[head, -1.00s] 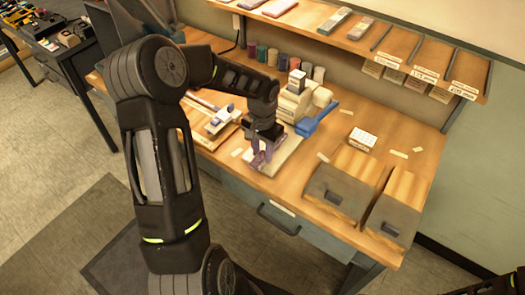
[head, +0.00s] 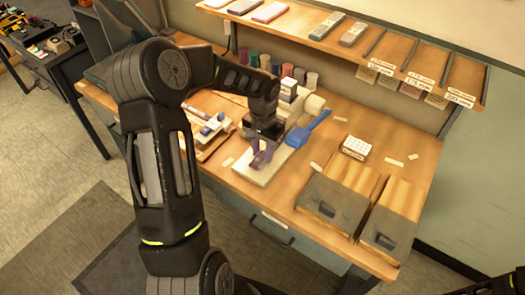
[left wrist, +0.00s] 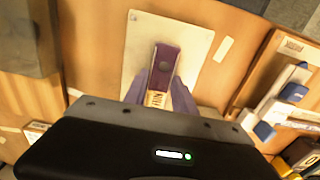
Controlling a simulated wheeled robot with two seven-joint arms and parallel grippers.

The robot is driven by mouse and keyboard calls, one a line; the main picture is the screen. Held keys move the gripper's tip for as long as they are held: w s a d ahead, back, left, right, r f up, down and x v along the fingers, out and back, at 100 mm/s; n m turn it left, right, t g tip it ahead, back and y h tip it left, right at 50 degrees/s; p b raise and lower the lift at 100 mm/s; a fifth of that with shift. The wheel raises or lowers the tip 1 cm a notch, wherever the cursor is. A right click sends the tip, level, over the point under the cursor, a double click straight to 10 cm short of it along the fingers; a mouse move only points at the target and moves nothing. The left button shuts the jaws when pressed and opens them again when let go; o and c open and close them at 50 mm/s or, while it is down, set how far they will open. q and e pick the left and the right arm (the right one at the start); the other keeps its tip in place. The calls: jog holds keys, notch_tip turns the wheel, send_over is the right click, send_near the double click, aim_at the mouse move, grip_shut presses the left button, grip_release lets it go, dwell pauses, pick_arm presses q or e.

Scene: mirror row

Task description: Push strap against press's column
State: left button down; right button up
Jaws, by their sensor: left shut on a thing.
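My left gripper (head: 262,157) is shut on the purple strap (left wrist: 164,65) and holds it over the pale base plate (head: 247,174) of the press. In the left wrist view the strap points away from the gripper, with a printed label near the fingertips. The plate (left wrist: 196,42) lies beneath it. The cream press (head: 314,104) with its blue lever (head: 308,129) stands just behind and right of the gripper in the head view. The gripper and wrist hide much of the press's column, so I cannot tell whether the strap touches it.
Two wooden-and-grey bins (head: 337,195) (head: 392,220) stand at the bench's right. A wooden tray with blue-ended pieces (head: 212,129) lies left of the press. Several spools (head: 287,70) stand behind. A shelf (head: 300,27) overhangs the back. A small white box (head: 356,147) sits right.

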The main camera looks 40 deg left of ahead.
aim_at(263, 154)
pick_arm(q)
jog(key=shift+w, duration=0.15)
jog(key=c, duration=0.9)
grip_release()
jog(key=shift+c, duration=0.2)
jog(key=shift+r, duration=0.1)
notch_tip(263, 154, up, 8)
jog(key=shift+f+b, duration=0.2)
jog(key=shift+b, duration=0.35)
